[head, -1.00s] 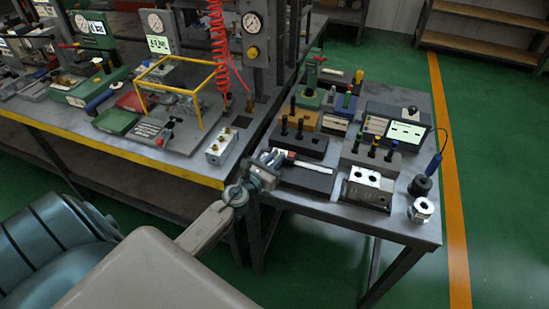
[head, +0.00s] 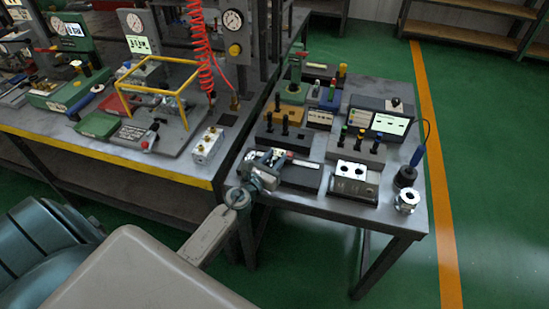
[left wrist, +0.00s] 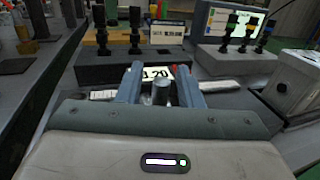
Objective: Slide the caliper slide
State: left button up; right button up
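The caliper lies on a low dark block (head: 300,176) near the left edge of the small side table. In the left wrist view its pale beam (left wrist: 222,87) shows on both sides of the fingers, and its slide with a lit display (left wrist: 163,73) shows between them. My left gripper (head: 279,158) is over the caliper and hides much of it in the head view. In the left wrist view the two fingers (left wrist: 160,80) stand apart, one on each side of the slide. Firm contact with the slide cannot be made out. My right gripper is not in view.
A silver block with round holes (head: 354,183) stands right of the caliper block. A round metal part (head: 406,200) is at the table's right. The large workbench (head: 150,171) is to the left.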

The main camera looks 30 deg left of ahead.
pick_arm(q)
jog(key=shift+s, duration=0.3)
jog(key=s+b, duration=0.2)
jog(key=s, duration=0.8)
jog(key=shift+a, duration=0.2)
